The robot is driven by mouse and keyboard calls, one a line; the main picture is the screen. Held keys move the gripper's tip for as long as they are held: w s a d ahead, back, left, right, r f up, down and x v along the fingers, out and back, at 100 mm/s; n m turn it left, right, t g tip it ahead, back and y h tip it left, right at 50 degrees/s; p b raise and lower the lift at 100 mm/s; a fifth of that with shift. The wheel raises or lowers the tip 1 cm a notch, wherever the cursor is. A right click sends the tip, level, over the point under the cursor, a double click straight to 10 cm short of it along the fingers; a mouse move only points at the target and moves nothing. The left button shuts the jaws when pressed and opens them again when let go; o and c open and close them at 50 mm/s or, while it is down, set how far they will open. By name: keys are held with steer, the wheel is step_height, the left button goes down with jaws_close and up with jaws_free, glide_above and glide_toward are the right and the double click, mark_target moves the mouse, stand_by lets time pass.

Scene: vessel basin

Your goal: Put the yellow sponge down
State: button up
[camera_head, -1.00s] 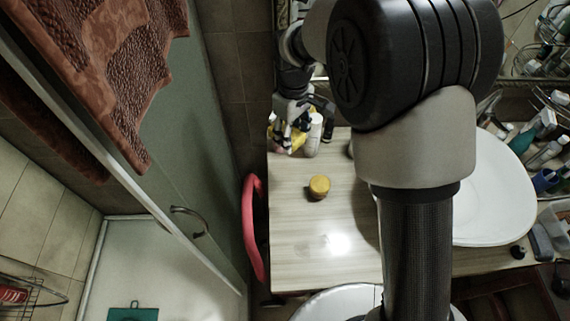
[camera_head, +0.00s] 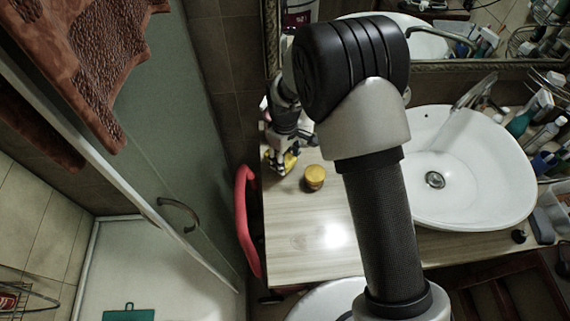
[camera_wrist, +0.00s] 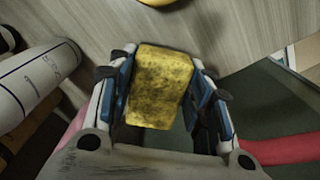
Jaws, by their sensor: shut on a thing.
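My gripper (camera_wrist: 160,88) is shut on the yellow sponge (camera_wrist: 158,85), which has dark speckles and sits between the two blue-padded fingers in the wrist view. In the head view the sponge (camera_head: 290,161) shows as a small yellow patch below my gripper (camera_head: 280,160), over the left end of the wooden countertop (camera_head: 300,222). In the wrist view the countertop (camera_wrist: 225,35) lies beyond the sponge. I cannot tell whether the sponge touches it.
A round yellow jar (camera_head: 314,178) stands just right of my gripper. A white bottle (camera_wrist: 38,80) is close on the left in the wrist view. A red hoop-like object (camera_head: 246,222) hangs along the counter's left edge. The white sink (camera_head: 475,190) is right. The front counter is clear.

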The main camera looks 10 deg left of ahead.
steer(key=shift+f, duration=1.5)
steer(key=shift+f+b, duration=0.1)
steer(key=shift+b, duration=0.2)
steer(key=o, duration=1)
